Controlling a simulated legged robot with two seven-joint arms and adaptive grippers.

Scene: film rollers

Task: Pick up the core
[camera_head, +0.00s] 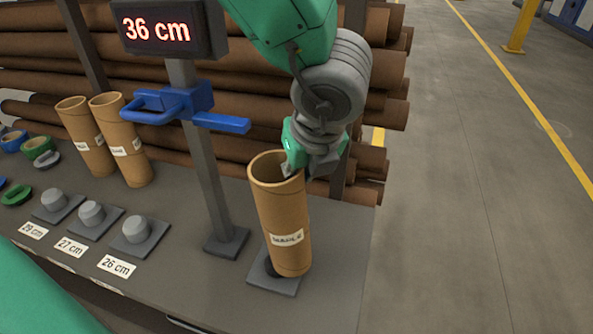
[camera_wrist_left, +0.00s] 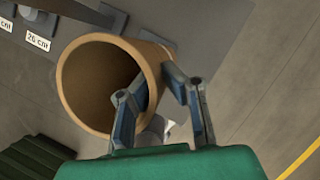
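The core (camera_head: 281,220) is a brown cardboard tube labelled SAMPLE in the head view, at the front right of the table. My left gripper (camera_head: 297,166) comes down from above onto the right side of its rim. In the left wrist view my left gripper (camera_wrist_left: 152,95) has one finger inside the open end of the core (camera_wrist_left: 75,85) and one outside, with the wall pinched between them. A dark round peg shows on the base plate (camera_head: 272,286) beside the core's lower end; whether the core touches the plate is unclear. My right gripper is not seen.
A measuring post (camera_head: 205,180) with a blue caliper arm (camera_head: 190,105) and a 36 cm display (camera_head: 170,25) stands left of the core. Two more tubes (camera_head: 122,140) and several labelled pegs (camera_head: 137,230) are farther left. Stacked rolls (camera_head: 230,75) lie behind; open floor is right.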

